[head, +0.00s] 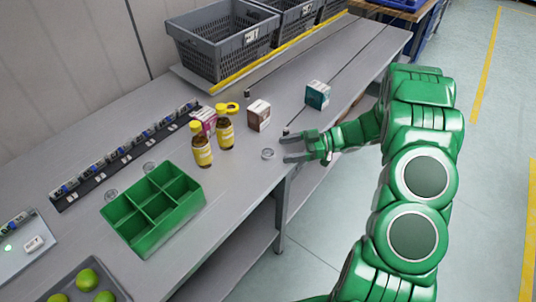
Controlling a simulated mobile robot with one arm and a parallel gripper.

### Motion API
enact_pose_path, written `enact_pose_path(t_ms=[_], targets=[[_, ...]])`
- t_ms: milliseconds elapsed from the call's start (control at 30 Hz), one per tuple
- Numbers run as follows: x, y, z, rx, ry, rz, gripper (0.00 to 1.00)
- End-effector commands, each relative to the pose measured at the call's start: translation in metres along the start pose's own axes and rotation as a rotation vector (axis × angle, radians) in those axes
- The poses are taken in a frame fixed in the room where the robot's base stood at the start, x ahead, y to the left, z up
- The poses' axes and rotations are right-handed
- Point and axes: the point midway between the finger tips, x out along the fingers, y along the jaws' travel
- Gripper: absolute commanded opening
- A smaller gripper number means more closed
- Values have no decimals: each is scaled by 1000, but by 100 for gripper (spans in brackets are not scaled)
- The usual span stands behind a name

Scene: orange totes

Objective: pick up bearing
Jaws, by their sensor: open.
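A small silver ring-shaped bearing (268,154) lies flat on the grey workbench near its front edge. Other round metal rings that look like bearings lie near the green tray, one at its left corner (111,195) and one behind it (150,168). My gripper (284,147) is open and empty, its grey fingers pointing left. In the picture the fingertips are just right of the nearest bearing, with a small gap. Their height above the bench is hard to tell.
A green divided tray (190,212), two yellow-capped bottles (202,150) (225,134), a brown-and-white box (259,116) and a teal box (318,95) stand on the bench (225,225). Grey crates (218,60) are behind. A dark tray (55,285) holds green fruit. Bench right of the bottles is mostly clear.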

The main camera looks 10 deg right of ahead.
Motion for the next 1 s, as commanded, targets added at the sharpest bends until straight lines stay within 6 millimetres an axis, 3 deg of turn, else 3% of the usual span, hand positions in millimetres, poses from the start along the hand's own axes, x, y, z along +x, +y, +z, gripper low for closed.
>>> enact_pose_path(t_ms=[500, 867, 1000], targets=[[44, -2, -2, 2, 1, -2, 79], [48, -2, -1, 1, 0, 0, 79], [48, -2, -1, 0, 0, 0, 62]])
